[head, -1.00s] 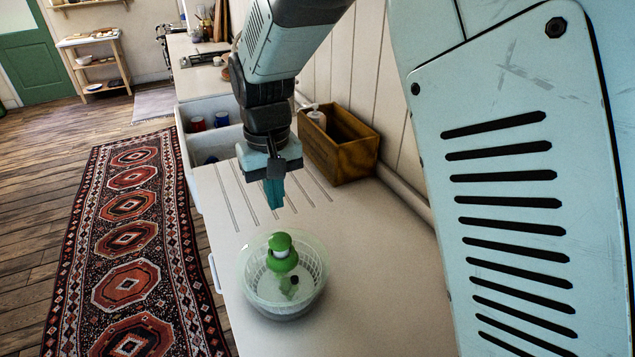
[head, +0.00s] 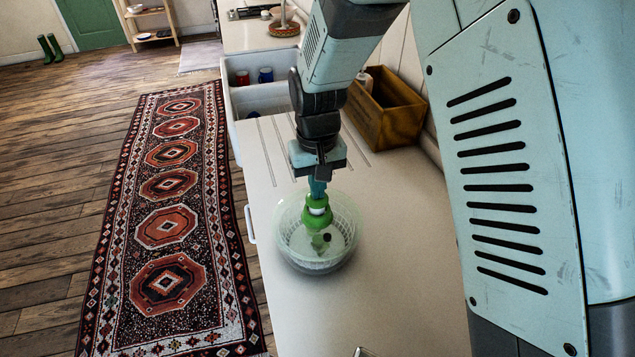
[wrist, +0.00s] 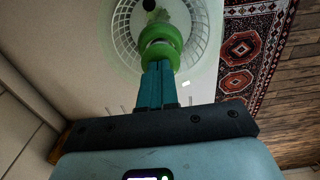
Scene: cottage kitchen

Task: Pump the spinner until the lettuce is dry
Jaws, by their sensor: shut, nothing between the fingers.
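The salad spinner (head: 348,225) is a clear round bowl with a pale basket inside, standing on the worktop. Its green pump knob (head: 316,211) stands up at the centre. Some green, probably lettuce, shows faintly through the clear top below the knob, with a small dark spot beside it. My gripper (head: 317,190) is shut and empty, pointing down with its teal fingertips at the top of the knob. In the wrist view the shut fingers (wrist: 157,85) meet the green knob (wrist: 160,45); whether they press on it I cannot tell.
A wooden box (head: 398,115) with a bottle stands behind, against the wall. The worktop (head: 400,260) right of and in front of the spinner is mostly clear.

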